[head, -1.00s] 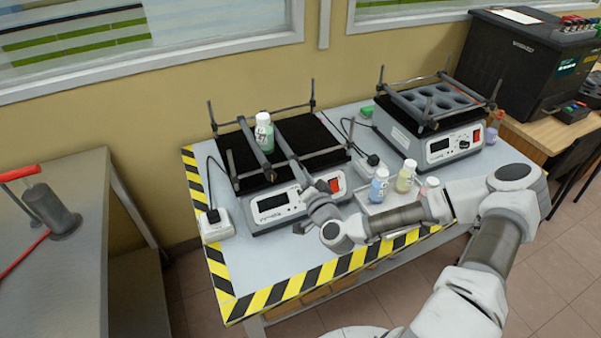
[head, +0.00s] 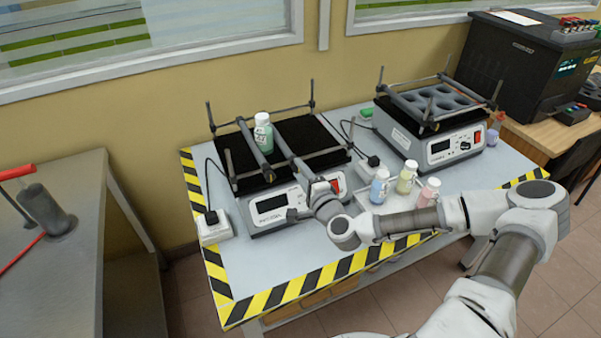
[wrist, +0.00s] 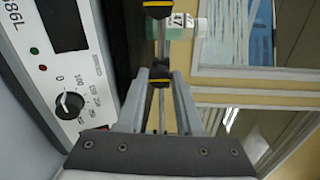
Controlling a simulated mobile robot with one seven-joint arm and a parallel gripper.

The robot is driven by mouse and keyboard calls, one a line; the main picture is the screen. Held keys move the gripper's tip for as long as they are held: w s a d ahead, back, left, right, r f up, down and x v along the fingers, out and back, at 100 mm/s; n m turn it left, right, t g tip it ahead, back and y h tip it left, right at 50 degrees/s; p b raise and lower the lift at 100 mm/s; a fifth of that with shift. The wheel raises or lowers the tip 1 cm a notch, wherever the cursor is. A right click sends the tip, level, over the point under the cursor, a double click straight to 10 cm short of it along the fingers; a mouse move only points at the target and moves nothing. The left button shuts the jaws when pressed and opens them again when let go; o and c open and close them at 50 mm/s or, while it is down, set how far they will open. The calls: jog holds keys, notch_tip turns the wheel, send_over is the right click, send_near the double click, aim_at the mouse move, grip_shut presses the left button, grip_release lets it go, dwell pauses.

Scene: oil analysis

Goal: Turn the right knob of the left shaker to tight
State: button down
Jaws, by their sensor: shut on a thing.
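The left shaker (head: 272,205) stands on the table, with a grey front panel, a black top and two clamp bars. A bottle of green liquid (head: 263,134) stands upright by the left bar; it also shows in the wrist view (wrist: 182,26). My gripper (head: 311,186) is at the front end of the right bar (head: 285,148). In the wrist view my gripper (wrist: 160,78) has its two fingers shut on the black and yellow right knob (wrist: 160,76). A similar black and yellow knob (wrist: 158,9) lies beyond it. In the head view my gripper hides the held knob.
The shaker's dial (wrist: 69,103) and display are close beside my gripper. A rack of small bottles (head: 404,190) stands right of the shaker. A second shaker (head: 440,130) is at the back right. A white power adapter (head: 213,228) lies left. The table's striped front strip is clear.

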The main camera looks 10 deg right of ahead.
jog(key=shift+m, duration=0.4)
jog(key=c, duration=0.6)
grip_release()
jog(key=shift+o, duration=0.2)
jog(key=shift+s, duration=0.2)
